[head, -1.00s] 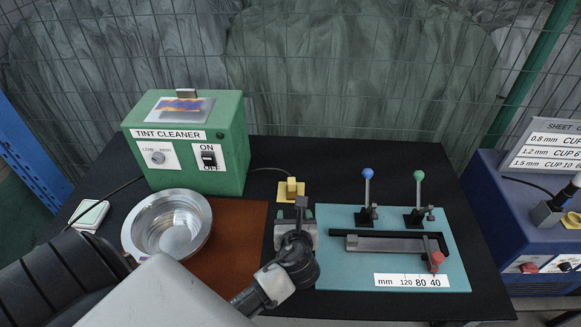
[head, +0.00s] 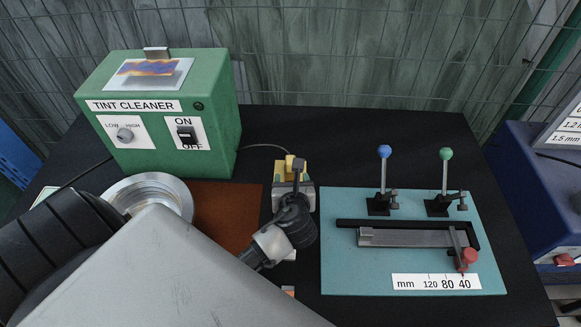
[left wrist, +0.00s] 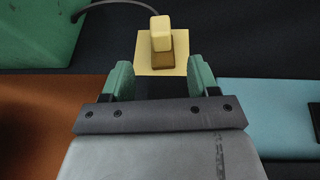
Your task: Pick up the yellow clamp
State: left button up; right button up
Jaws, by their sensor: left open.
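The yellow clamp (head: 289,161) stands on a pale yellow plate (head: 280,172) on the black table, right of the green box. In the left wrist view the clamp (left wrist: 161,40) is a small upright yellow block with a darker lower part, on its plate (left wrist: 146,68). My left gripper (head: 294,190) is just in front of the clamp and partly hides it and the plate in the head view. In the left wrist view its two green fingers (left wrist: 160,78) are apart, with nothing between them; the clamp is centred just beyond their tips. My right gripper is not in view.
The green tint cleaner box (head: 160,115) stands at the left, with a cable running behind the clamp. A metal bowl (head: 150,187) and a brown mat (head: 226,207) lie nearer. A teal board (head: 350,275) with two levers is at the right. Black table behind it is clear.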

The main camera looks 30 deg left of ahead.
aim_at(290, 160)
pick_arm(q)
jog(key=x, duration=1)
jog(key=shift+w+a+r+p, duration=0.1)
jog(key=shift+w+a+p, duration=0.15)
jog(key=shift+w+p, duration=0.15)
jog(key=c, duration=0.9)
jog(key=shift+r, duration=0.1)
jog(key=shift+c, duration=0.3)
jog(key=shift+r, duration=0.1)
